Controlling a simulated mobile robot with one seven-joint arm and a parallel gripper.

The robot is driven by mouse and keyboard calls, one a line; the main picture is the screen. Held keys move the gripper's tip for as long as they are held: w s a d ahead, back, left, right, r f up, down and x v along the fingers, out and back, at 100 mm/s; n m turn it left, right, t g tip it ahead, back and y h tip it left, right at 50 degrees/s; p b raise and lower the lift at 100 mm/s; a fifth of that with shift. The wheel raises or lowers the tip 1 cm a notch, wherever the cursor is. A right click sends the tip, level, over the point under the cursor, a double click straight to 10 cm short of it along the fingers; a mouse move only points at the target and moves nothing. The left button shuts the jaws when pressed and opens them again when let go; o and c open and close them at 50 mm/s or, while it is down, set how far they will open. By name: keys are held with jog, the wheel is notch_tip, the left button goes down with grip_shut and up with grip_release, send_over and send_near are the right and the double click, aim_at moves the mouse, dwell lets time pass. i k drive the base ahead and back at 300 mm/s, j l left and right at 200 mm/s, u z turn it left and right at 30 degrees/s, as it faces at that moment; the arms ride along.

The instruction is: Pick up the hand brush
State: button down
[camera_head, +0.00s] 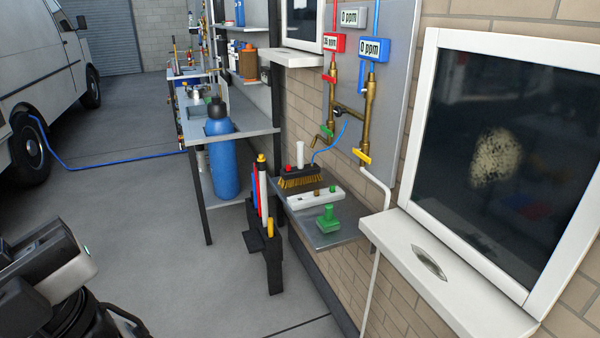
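The hand brush (302,179) has a dark body and yellow-brown bristles. It sits at the far part of a small grey wall shelf (335,238), right of centre, with its bristles facing the camera. A red-topped piece and a white upright cylinder (300,155) show at or just behind it; I cannot tell if they touch it. Black and pale grey parts of my arm show at the lower left, well apart from the brush. I cannot make out the gripper's fingertips there.
A white bar fitting (315,198) and a green stamp-like piece (328,219) lie in front of the brush. A black holder (263,246) with coloured sticks stands left of the shelf. Brass pipes (367,115) and a white-framed window are on the right.

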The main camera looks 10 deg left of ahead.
aim_at(301, 174)
jog(key=i+j, duration=0.95)
jog(key=j, duration=0.2)
jog(key=i+j+z, duration=0.1)
jog(key=i+j, duration=0.7)
jog(key=i, duration=0.15)
jog(key=i+j, duration=0.3)
jog(key=i, duration=0.15)
